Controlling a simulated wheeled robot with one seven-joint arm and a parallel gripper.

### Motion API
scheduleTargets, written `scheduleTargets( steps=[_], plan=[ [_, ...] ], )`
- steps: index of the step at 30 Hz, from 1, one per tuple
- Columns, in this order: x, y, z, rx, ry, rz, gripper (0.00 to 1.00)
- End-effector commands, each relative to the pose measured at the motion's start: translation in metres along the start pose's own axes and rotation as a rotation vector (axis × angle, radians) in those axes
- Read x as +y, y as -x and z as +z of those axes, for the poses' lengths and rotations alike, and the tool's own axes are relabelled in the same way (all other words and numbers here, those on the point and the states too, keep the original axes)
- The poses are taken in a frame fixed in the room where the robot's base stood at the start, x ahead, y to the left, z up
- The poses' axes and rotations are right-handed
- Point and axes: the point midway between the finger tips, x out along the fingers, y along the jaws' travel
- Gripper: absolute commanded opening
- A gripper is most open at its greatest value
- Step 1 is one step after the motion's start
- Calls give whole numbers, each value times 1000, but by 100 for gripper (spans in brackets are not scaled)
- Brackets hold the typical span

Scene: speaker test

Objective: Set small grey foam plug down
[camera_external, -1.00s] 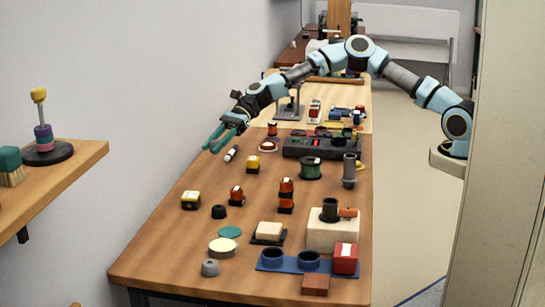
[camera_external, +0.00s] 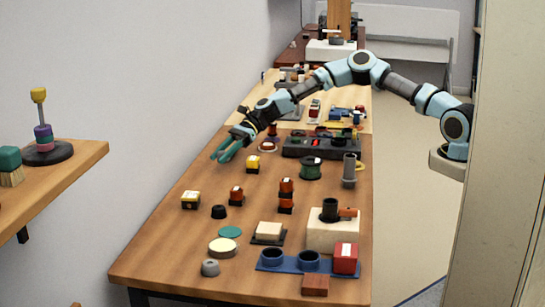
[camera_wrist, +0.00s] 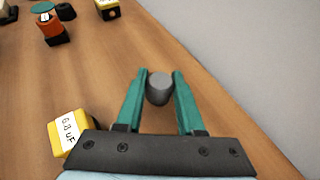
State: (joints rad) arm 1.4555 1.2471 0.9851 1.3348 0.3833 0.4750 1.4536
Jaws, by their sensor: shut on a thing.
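The small grey foam plug (camera_wrist: 159,90) sits between the two teal fingers of my gripper (camera_wrist: 161,80) in the wrist view. My gripper is shut on it, near the fingertips. In the external view my gripper (camera_external: 222,156) is low over the left edge of the wooden table (camera_external: 165,240), close to the wall. The plug cannot be made out there. I cannot tell whether the plug touches the table top.
A yellow labelled block (camera_wrist: 66,130) stands close to the left of my gripper in the wrist view; it also shows in the external view (camera_external: 253,164). An orange-and-black piece (camera_wrist: 52,27) and a yellow-black block (camera_external: 190,201) stand further off. Bare wood lies ahead of the fingertips.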

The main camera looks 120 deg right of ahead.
Motion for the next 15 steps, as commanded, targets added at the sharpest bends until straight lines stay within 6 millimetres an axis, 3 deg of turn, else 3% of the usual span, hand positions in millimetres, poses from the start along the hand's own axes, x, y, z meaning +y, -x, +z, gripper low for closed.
scheduleTargets(
  steps=[4,15],
  plan=[
    [0,-9,-18,-1,-2,0,0],
    [0,-11,-22,0,0,0,0]
  ],
)
